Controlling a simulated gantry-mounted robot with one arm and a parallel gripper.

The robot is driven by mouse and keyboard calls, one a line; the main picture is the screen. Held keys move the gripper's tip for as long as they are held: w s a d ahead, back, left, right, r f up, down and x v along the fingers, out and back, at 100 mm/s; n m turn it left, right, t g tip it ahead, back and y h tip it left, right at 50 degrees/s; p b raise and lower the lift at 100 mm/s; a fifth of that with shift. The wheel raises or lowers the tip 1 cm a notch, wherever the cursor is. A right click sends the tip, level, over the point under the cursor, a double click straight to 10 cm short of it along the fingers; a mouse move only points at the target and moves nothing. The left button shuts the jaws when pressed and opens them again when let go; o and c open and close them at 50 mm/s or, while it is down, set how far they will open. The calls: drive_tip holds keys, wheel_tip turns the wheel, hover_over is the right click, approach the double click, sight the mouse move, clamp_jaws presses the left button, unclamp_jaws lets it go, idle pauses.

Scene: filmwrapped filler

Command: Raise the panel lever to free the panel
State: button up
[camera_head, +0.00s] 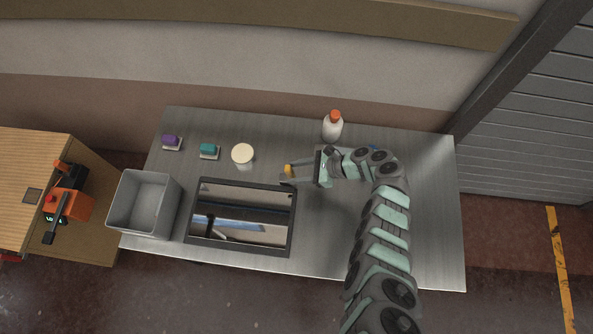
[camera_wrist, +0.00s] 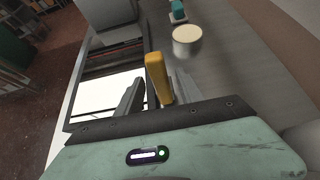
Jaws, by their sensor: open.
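The panel (camera_head: 240,216) is a dark-framed rectangle with a glossy, reflective face, lying on the metal table. The lever (camera_head: 288,170) is a small yellow-orange handle at the panel's upper right corner. In the wrist view the lever (camera_wrist: 158,78) stands between the two grey fingers of my gripper (camera_wrist: 158,92). The fingers are apart, with a gap visible on the lever's left side; contact on the right is hard to tell. In the head view my gripper (camera_head: 286,179) reaches in from the right at the lever. The lever's base is partly hidden by the fingers.
A white round container (camera_head: 243,156) stands behind the panel. A teal block (camera_head: 208,150) and purple block (camera_head: 170,142) sit farther left. A grey bin (camera_head: 145,203) is left of the panel. A white bottle with orange cap (camera_head: 333,126) stands behind my arm. The table's right side is mostly clear.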

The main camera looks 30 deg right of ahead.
drive_tip(key=v, duration=1.1)
drive_tip(key=shift+w, duration=0.1)
